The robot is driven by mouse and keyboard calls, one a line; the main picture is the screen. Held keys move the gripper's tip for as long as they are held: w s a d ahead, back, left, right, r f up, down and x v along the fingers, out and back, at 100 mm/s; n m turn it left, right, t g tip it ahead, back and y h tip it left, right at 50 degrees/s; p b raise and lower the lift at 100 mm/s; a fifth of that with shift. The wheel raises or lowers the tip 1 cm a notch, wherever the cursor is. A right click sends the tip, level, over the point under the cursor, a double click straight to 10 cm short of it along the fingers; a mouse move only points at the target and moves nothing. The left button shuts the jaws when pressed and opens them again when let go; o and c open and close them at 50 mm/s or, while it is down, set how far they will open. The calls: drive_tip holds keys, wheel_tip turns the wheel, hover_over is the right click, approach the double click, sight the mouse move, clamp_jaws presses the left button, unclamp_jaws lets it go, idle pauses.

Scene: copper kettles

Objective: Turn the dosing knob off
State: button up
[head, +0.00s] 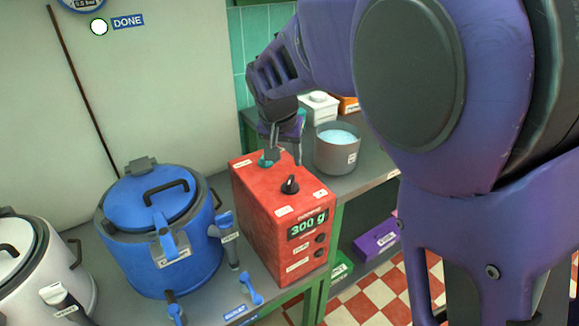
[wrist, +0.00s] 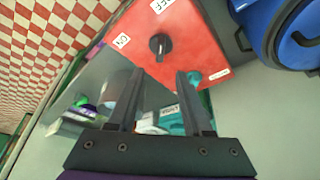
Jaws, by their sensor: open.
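The dosing knob (head: 290,185) is a small black knob on top of a red dosing box (head: 256,214). In the wrist view the knob (wrist: 160,45) sits beyond my fingertips, with an ON label (wrist: 121,41) to its left and an OFF label (wrist: 162,5) above it. Which label its pointer faces is hard to tell. The box's front display (head: 307,224) reads 300 g. My gripper (head: 284,155) is open and empty, pointing down over the back part of the box top. In the wrist view its fingers (wrist: 160,78) are spread apart, not around the knob.
A blue lidded kettle (head: 160,235) stands left of the box, with a white kettle (head: 35,262) farther left. A grey pot (head: 337,150) with pale blue contents stands behind the box to the right. A white round DONE lamp (head: 99,26) is on the wall.

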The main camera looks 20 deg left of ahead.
drive_tip(key=v, duration=0.7)
drive_tip(key=shift+r, duration=0.35)
drive_tip(key=shift+p, duration=0.3)
